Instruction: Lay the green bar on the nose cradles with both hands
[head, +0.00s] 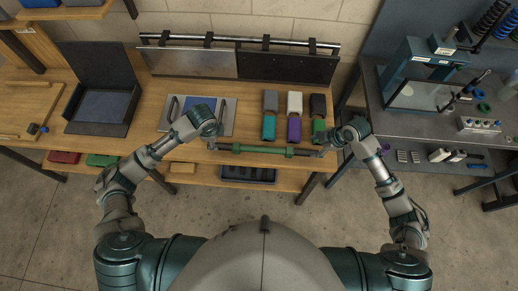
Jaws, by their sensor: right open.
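The green bar (262,149) lies level along the front edge of the wooden bench (200,176), with darker ends and a small block right of its middle. My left gripper (212,145) is at the bar's left end, pointing down; its fingers are too small and partly hidden by the wrist to read. My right gripper (323,150) is open at the bar's right end; I cannot tell whether it touches the bar. I cannot pick out the nose cradles for certain.
A tray with a blue panel (199,107) and an open black case (103,106) lie to the left. A grey bench (440,125) with equipment stands right, across a gap.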

